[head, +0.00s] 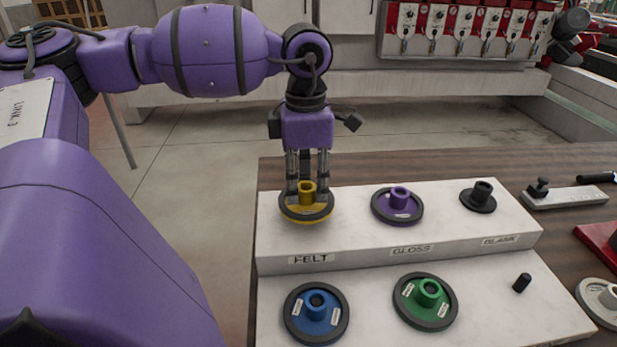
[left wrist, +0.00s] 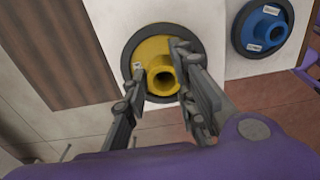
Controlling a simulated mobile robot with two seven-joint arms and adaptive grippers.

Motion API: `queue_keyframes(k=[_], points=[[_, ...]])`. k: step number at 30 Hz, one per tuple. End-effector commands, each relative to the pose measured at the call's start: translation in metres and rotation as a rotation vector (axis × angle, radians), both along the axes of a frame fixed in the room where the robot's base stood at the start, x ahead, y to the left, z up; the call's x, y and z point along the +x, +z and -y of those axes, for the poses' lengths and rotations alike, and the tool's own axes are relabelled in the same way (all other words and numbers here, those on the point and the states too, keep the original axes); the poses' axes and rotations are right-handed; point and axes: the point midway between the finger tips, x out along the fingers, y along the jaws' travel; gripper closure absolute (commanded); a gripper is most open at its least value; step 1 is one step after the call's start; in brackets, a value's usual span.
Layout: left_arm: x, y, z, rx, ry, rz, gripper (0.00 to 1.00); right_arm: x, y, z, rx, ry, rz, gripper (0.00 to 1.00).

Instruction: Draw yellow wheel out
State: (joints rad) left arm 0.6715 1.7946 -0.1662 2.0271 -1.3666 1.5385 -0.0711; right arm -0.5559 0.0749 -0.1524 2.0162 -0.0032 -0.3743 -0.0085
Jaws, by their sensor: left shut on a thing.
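The yellow wheel (head: 306,209) has a dark rim and a raised yellow hub. It is at the left end of the white rack's upper step, above the FELT label. My left gripper (head: 307,188) comes down on it from above, its fingers shut on the hub. The left wrist view also shows the yellow wheel (left wrist: 158,75) with the fingers (left wrist: 160,90) on either side of its hub. Whether the wheel touches the step cannot be told. Any peg under it is hidden. My right gripper is in neither view.
The white rack (head: 360,238) also holds a purple wheel (head: 397,206), a black blank (head: 479,196), a blue wheel (head: 316,313), a green wheel (head: 426,301) and a bare black peg (head: 522,283). A lever block (head: 563,197) lies on the wooden table at right. Space above the rack is clear.

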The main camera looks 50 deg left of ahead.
Motion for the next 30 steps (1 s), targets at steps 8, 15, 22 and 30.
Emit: queue_keyframes(k=[8, 15, 22, 30], points=[[-0.001, 0.015, 0.002, -0.004, -0.003, 0.0, 1.0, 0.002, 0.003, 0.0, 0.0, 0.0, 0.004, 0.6], [0.0, 0.027, 0.001, -0.003, -0.001, 0.0, 1.0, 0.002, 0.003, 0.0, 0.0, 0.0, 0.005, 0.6], [0.0, 0.037, 0.001, -0.001, -0.001, 0.002, 1.0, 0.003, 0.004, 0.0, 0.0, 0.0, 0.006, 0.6], [0.0, 0.04, 0.0, -0.001, -0.001, 0.0, 1.0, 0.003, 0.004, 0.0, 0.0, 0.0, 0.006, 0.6]])
